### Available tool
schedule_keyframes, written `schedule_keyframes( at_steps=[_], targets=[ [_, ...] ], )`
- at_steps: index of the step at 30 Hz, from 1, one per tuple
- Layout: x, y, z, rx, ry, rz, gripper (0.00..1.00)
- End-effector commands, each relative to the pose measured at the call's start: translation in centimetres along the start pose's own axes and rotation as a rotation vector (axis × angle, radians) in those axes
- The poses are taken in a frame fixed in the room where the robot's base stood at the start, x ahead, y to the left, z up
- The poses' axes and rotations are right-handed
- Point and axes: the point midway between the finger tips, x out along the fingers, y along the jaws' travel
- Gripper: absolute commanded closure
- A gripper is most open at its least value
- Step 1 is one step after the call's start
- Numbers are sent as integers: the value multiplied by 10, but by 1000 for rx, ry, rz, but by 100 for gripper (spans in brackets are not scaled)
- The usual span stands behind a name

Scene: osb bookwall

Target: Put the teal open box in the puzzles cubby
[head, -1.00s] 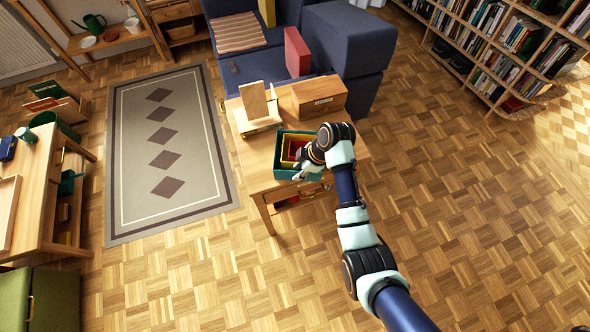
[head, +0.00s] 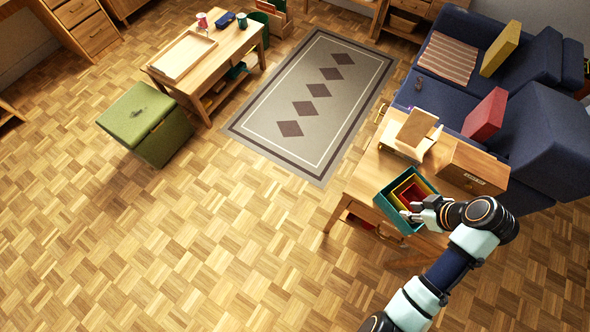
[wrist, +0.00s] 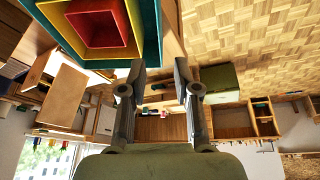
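The teal open box (head: 392,212) is at the front edge of the wooden table, with a yellow and a red box nested inside. In the wrist view the teal box (wrist: 151,14) fills the top left. My gripper (wrist: 160,70) has its fingers apart, with a clear gap between them. Its fingertips are close to the teal box's near corner; I cannot tell whether they touch it. In the head view my gripper (head: 412,212) overlaps the box's right side. I cannot make out a cubby marked puzzles.
The wooden table (head: 362,180) also holds a labelled wooden box (head: 474,167) and a wooden stand (head: 415,128). A blue sofa (head: 540,62) stands behind. A rug (head: 325,140), a green storage seat (head: 148,122) and a low table (head: 222,48) are left. The lower-left floor is clear.

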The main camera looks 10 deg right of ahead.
Motion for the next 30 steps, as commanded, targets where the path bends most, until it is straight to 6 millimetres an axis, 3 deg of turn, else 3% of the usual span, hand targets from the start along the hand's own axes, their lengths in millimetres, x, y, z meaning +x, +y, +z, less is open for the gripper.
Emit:
schedule_keyframes(
  at_steps=[2, 4, 7, 9, 12, 15, 18, 19, 23, 30],
  targets=[
    [5, -21, -49, -2, 9, 60, 69],
    [3, -54, -109, 22, 52, 150, 69],
    [-16, -125, -192, 83, 202, 262, 69],
    [-40, -179, -235, 134, 341, 295, 69],
    [-78, -245, -269, 206, 527, 283, 69],
    [-108, -285, -283, 261, 651, 245, 69],
    [-120, -300, -286, 288, 701, 224, 69],
    [-122, -301, -287, 291, 706, 222, 69],
    [-122, -300, -287, 294, 706, 222, 90],
    [-121, -300, -287, 293, 705, 222, 91]
  ],
)
